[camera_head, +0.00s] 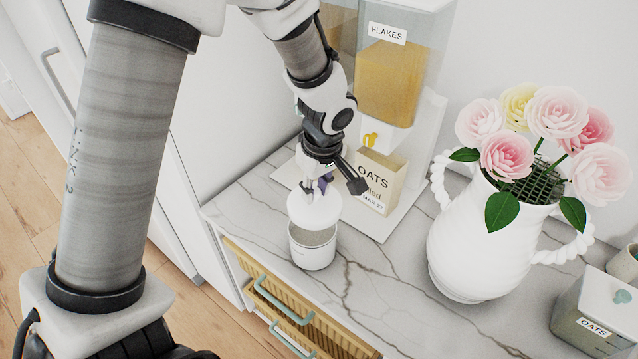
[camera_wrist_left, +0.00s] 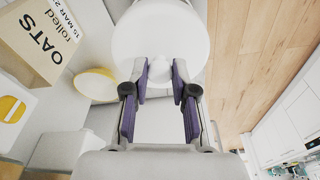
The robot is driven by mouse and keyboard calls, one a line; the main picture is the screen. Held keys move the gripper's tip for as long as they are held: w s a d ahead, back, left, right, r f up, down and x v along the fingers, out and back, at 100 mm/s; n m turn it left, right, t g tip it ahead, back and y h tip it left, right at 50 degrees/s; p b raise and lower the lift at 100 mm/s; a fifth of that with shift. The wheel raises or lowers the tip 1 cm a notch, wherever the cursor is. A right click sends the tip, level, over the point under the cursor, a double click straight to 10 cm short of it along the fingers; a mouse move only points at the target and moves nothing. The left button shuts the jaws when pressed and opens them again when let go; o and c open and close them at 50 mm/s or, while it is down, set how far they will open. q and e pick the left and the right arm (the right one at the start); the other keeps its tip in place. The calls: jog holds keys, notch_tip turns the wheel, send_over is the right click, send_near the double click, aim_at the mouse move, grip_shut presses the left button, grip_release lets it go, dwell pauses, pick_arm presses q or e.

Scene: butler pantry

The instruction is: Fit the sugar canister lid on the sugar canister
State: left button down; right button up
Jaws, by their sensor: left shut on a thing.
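The sugar canister (camera_head: 312,256) is a small white cylinder standing upright and open on the marble counter. The white round sugar canister lid (camera_head: 314,210) is above it, in front of its far rim in the head view. My left gripper (camera_head: 322,186) is shut on the lid's knob from above. In the left wrist view the lid (camera_wrist_left: 160,38) fills the top middle, with its knob between the purple-padded fingertips (camera_wrist_left: 160,82). The lid looks apart from the canister, but the exact gap is hard to tell. My right gripper is not in view.
An oats box (camera_head: 380,180) and a flakes dispenser (camera_head: 395,85) stand close behind the canister. A white vase (camera_head: 470,250) with roses stands to the right, near an oats canister (camera_head: 592,318). A drawer (camera_head: 285,300) below the counter edge is partly open. Counter between canister and vase is clear.

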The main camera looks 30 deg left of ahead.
aim_at(313, 204)
pick_arm(q)
jog(key=shift+a+f, duration=0.25)
jog(key=shift+f, duration=0.1)
jog(key=shift+a+f+b, duration=0.3)
jog(key=shift+f+b, duration=0.15)
jog(key=shift+f, duration=0.05)
jog(key=shift+a+f+b, duration=0.3)
jog(key=shift+f+b, duration=0.1)
jog(key=shift+f, duration=0.1)
jog(key=shift+w+d+f+b, duration=0.15)
jog(key=shift+f+b, duration=0.15)
jog(key=shift+f, duration=0.15)
jog(key=shift+w+d+f+b, duration=0.1)
jog(key=shift+d+f+b, duration=0.05)
jog(key=shift+f+b, duration=0.2)
jog(key=shift+s+d+f, duration=0.1)
jog(key=shift+d+f, duration=0.15)
jog(key=shift+f, duration=0.1)
jog(key=shift+s+a, duration=0.1)
jog(key=shift+a, duration=0.2)
jog(key=shift+d+f+b, duration=0.1)
jog(key=shift+d+b, duration=0.05)
jog(key=shift+b, duration=0.15)
jog(key=shift+d, duration=0.15)
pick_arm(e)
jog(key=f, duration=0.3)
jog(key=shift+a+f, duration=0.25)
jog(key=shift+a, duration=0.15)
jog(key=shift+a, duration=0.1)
